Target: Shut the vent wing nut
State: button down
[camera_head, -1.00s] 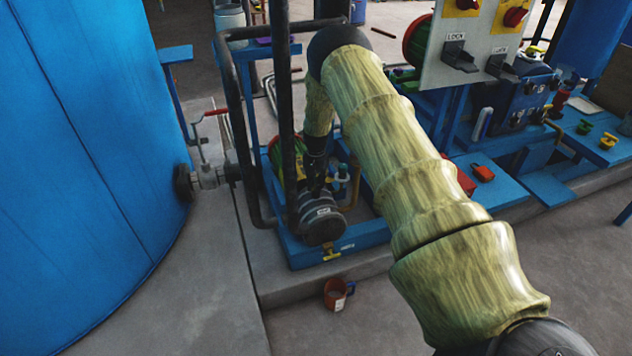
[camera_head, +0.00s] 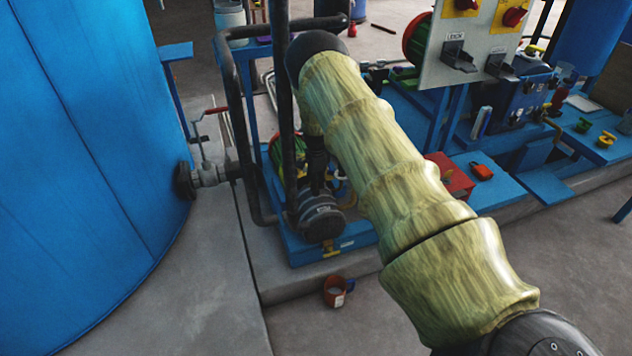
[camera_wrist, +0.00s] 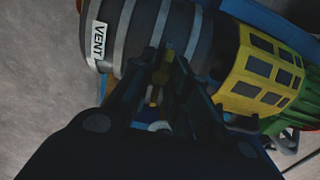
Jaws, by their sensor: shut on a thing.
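The dark ribbed pump casing (camera_wrist: 140,35) fills the top of the wrist view, with a white VENT label (camera_wrist: 97,40) on its left. My gripper (camera_wrist: 167,68) reaches up to this casing from below. Its fingers are closed on a small brass-coloured part, the vent wing nut (camera_wrist: 170,55), which is mostly hidden between the fingertips. In the head view the round dark end of the pump casing (camera_head: 322,220) shows low on the blue skid. My gripper (camera_head: 317,178) points down just above it, dark and partly hidden by my arm.
A yellow tap (camera_head: 330,248) sits below the pump end. Black upright pipes (camera_head: 286,120) stand close left of my gripper. A large blue tank (camera_head: 80,150) fills the left. An orange mug (camera_head: 336,292) is on the floor. A yellow-and-green motor (camera_wrist: 262,75) adjoins the casing.

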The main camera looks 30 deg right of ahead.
jog(key=shift+w+d+r, duration=0.1)
dwell(0.3)
jog(key=c, duration=1.4)
grip_release()
jog(key=shift+o, duration=0.2)
notch_tip(320, 180, up, 12)
